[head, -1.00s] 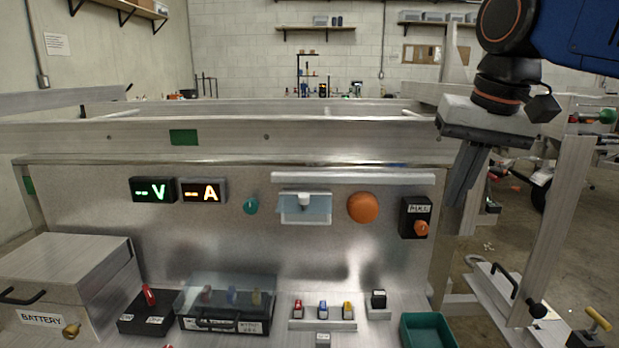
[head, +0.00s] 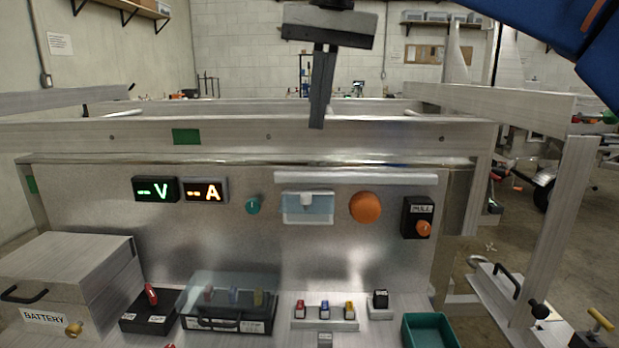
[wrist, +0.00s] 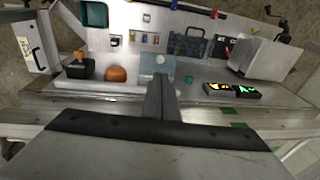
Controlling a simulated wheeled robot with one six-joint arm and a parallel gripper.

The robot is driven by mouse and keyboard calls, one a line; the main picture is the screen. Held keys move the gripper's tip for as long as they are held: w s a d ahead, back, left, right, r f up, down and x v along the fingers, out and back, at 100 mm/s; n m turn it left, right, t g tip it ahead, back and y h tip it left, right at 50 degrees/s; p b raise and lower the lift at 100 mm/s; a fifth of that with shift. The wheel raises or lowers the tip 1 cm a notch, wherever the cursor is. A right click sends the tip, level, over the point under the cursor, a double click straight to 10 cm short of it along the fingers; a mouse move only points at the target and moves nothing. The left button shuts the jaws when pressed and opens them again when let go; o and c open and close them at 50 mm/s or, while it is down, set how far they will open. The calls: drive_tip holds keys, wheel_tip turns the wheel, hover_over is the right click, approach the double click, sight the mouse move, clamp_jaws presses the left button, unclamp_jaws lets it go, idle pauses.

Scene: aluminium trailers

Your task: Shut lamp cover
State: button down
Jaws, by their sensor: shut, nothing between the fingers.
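A pale-blue see-through cover (head: 322,206) sits on a small white plate in the upper middle of the upright metal panel, with a short white knob (head: 306,198) at its top. I take this as the lamp cover; how far it stands open I cannot tell. It also shows in the wrist view (wrist: 148,66), just beyond the fingertips. My gripper (head: 316,126) is shut and empty, pointing down in front of the upper rail, above the cover and apart from it. In the wrist view my gripper (wrist: 162,76) hides part of the panel.
A white bar (head: 355,178) runs just above the cover. An orange dome (head: 365,207) is on its right, a teal knob (head: 252,205) on its left. A black box with an orange knob (head: 418,217) is further right. A clear-lidded box (head: 228,303) and small switches stand below.

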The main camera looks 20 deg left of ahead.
sight(308, 200)
drive_tip(key=f, duration=0.4)
drive_tip(key=a+f, duration=0.1)
drive_tip(key=f, duration=0.3)
drive_tip(key=w+f, duration=0.1)
drive_tip(key=f, duration=0.3)
drive_tip(key=shift+a, duration=0.3)
drive_tip(key=shift+s+f, duration=0.1)
drive_tip(key=shift+s, duration=0.05)
drive_tip(key=shift+s+d+f+t+y, duration=0.15)
drive_tip(key=shift+s+f+t, duration=0.2)
drive_tip(key=shift+t, duration=0.2)
drive_tip(key=shift+s+f+t+y, duration=0.2)
drive_tip(key=shift+f+t, duration=0.15)
drive_tip(key=shift+t, duration=0.2)
wheel_tip(308, 200, down, 11)
drive_tip(key=w+t+y, duration=0.1)
drive_tip(key=t, duration=0.6)
drive_tip(key=shift+w+a+f+n+y, duration=0.2)
drive_tip(key=shift+w+n+y, duration=0.1)
drive_tip(key=shift+w+y, duration=0.05)
